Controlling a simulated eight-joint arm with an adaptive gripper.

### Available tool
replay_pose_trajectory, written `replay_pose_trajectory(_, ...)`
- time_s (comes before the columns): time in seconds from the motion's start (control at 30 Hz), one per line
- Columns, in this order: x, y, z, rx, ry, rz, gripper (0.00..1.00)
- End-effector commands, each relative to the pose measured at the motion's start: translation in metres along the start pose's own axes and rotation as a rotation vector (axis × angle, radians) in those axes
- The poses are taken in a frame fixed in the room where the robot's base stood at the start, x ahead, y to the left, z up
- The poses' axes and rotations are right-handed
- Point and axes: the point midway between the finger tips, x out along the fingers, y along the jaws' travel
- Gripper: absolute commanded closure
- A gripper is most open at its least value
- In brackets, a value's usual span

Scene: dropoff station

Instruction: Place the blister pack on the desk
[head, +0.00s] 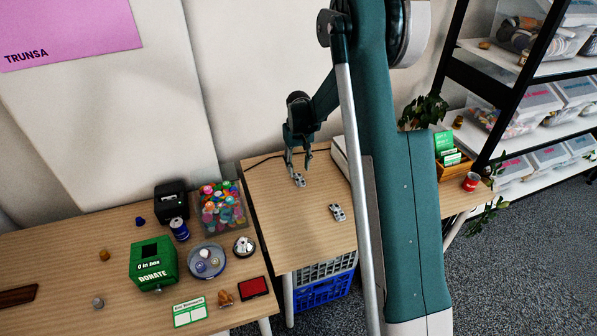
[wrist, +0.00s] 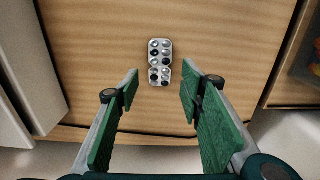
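My gripper (head: 299,164) hangs over the desk (head: 275,225) on the right, fingers pointing down. In the wrist view my gripper (wrist: 161,85) has its fingers wide apart with nothing between the pads. A small silver blister pack (head: 299,180) with dark and pale cells lies just below the fingertips. The same pack (wrist: 160,62) shows in the wrist view, centred between the fingers and seemingly resting on the wood. A second blister pack (head: 337,212) lies on the desk nearer its front right; I do not make it out in the wrist view.
A pale box (head: 340,152) stands at the desk's right, partly behind my arm. A blue crate (head: 325,288) is below the desk.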

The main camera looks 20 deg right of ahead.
Motion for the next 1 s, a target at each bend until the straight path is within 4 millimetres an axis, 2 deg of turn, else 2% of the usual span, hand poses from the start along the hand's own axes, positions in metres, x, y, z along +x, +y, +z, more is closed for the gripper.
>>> replay_pose_trajectory(0.1,-0.022,0.0,0.001,0.0,0.0,0.0,0.62)
replay_pose_trajectory(0.3,-0.053,0.0,0.001,0.0,0.0,0.0,0.62)
replay_pose_trajectory(0.5,-0.072,0.0,0.0,0.0,0.0,0.0,0.62)
replay_pose_trajectory(1.0,-0.078,0.0,0.0,0.0,0.0,0.0,0.62)
